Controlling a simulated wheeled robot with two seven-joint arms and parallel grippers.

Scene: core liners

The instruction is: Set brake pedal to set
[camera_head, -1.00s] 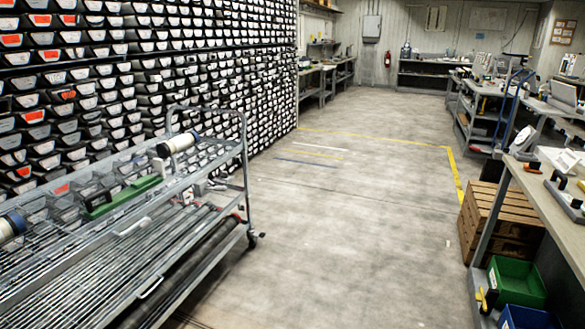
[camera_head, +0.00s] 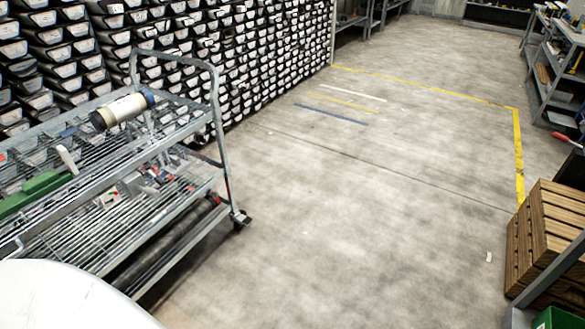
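A grey metal cart (camera_head: 212,135) with two wire shelves stands at the left. A caster (camera_head: 240,218) shows at its near right corner, touching the floor. A small red part (camera_head: 214,198) shows on the cart frame just above that caster; I cannot tell whether it is the brake pedal or how it is set. A white rounded surface at the bottom left is probably part of my own body. Neither of my grippers is in view.
A white cylinder (camera_head: 122,111) and a green object (camera_head: 36,191) lie on the cart's top shelf. A rack of core trays (camera_head: 255,50) lines the wall behind it. Wooden crates (camera_head: 552,232) stand at the right. The floor (camera_head: 350,230) between is clear, with yellow tape lines (camera_head: 518,150).

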